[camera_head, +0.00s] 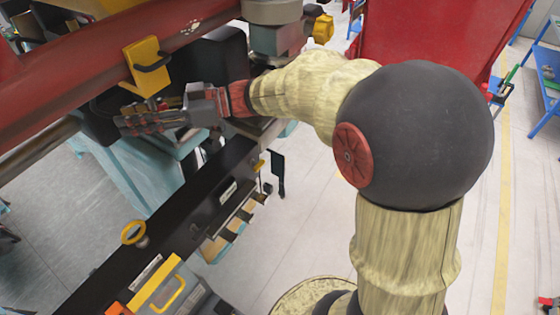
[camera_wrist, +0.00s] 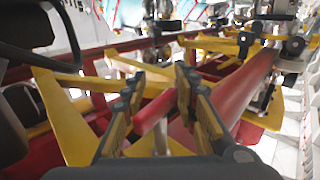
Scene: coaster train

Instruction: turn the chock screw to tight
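I cannot clearly identify the chock screw in either view. A yellow plate with a dark handle (camera_head: 148,66) is fixed to the red rail (camera_head: 80,75) at upper left in the head view. My gripper (camera_head: 125,122) reaches left, just below that plate. In the wrist view my gripper (camera_wrist: 158,82) has its two padded fingers spread apart, with nothing held between them. The end of a red bar (camera_wrist: 155,112) shows between and beyond the fingers. Yellow beams (camera_wrist: 62,120) lie to the left and beyond. Whether a finger touches anything is unclear.
A black beam (camera_head: 175,225) with a yellow ring knob (camera_head: 133,233) and a yellow-handled box (camera_head: 165,290) stands at lower left. A red panel (camera_head: 430,35) is behind my arm. A blue rack (camera_head: 545,90) is at far right. The pale floor (camera_head: 310,220) between is mostly clear.

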